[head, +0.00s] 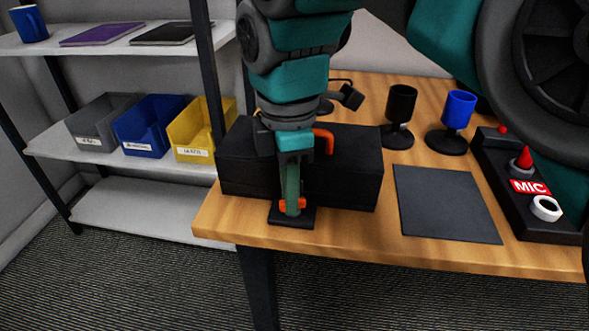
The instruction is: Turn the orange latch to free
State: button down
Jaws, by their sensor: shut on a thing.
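My gripper (292,208) points down at the front of a black box (346,180) on the wooden table. Its green finger reaches a small orange latch (301,203) just above a flat black base plate (292,221) at the table's front edge. The gripper is shut on this orange latch, and orange shows on both sides of the finger. The finger hides the middle of the latch, so its exact angle is hard to tell. A second orange part, a bent handle (327,141), shows on the box to the right of my wrist.
A black cup (401,102) and a blue cup (459,108) on stands are at the back right. A shelf (100,165) with grey, blue and yellow bins stands left.

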jog(key=m, duration=0.4)
jog(key=shift+w+m, duration=0.1)
jog(key=shift+m, duration=0.3)
dwell(0.4)
jog(key=c, duration=1.2)
grip_release()
jog(key=shift+o, duration=0.2)
jog(key=shift+r, duration=0.1)
jog(key=shift+r+p, duration=0.8)
jog(key=shift+r, duration=3.05)
